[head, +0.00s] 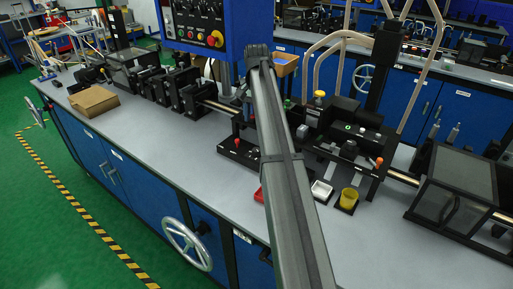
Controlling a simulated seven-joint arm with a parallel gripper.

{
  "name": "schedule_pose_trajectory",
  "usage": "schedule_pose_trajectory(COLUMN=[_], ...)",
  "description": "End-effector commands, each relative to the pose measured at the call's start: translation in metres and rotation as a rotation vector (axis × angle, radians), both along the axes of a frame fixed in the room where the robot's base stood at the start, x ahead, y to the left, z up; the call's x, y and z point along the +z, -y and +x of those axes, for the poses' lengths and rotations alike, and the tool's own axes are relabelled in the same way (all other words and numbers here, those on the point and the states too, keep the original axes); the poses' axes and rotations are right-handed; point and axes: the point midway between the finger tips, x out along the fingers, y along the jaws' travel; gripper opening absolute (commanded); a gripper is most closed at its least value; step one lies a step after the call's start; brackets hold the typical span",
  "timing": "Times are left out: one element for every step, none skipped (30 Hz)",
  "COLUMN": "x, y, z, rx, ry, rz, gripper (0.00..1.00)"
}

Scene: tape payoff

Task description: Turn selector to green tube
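My arm rises from the bottom of the head view to a bend near the top centre. Its far end, with my gripper (243,100), seems to be just left of the arm, over the bench machine; it is small and partly hidden, and I cannot tell if its fingers are open or shut. A black unit (352,140) right of the arm carries a small green mark (347,127). Small knobs with orange-red tops stand on the black base (240,155) and at the unit's right. I cannot tell which part is the selector, and no green tube is clearly recognisable.
A blue control panel (208,22) with knobs and a red button stands behind the bench (150,138). A cardboard box (94,101) lies left. The bench's front is mostly clear.

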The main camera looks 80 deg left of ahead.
Motion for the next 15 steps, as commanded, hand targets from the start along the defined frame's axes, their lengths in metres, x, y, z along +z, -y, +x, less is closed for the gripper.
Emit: schedule_pose_trajectory(x=[-0.004,-0.006,-0.011,-0.014,-0.019,-0.025,-0.030,-0.035,-0.042,-0.048,-0.053,-0.061,-0.066,-0.071,-0.078], y=[0.001,0.001,0.001,0.001,0.001,0.001,0.001,0.001,0.001,0.001,0.001,0.001,0.001,0.001,0.001], z=[0.000,0.000,0.000,0.000,0.000,0.000,0.000,0.000,0.000,0.000,0.000,0.000,0.000,0.000,0.000], rx=[0.000,0.000,0.000,0.000,0.000,0.000,0.000,0.000,0.000,0.000,0.000,0.000,0.000,0.000,0.000], ry=[-0.002,-0.002,-0.002,-0.001,-0.001,0.000,0.000,0.000,0.000,0.000,0.000,0.000,0.000,0.000,0.000], rz=[-0.003,-0.003,-0.003,-0.002,-0.002,-0.002,-0.002,-0.002,-0.002,-0.001,-0.001,-0.001,-0.001,-0.001,-0.001], gripper=[0.59,0.59,0.59,0.59,0.59,0.59,0.59,0.59,0.59,0.59,0.59,0.59,0.59,0.59,0.59])
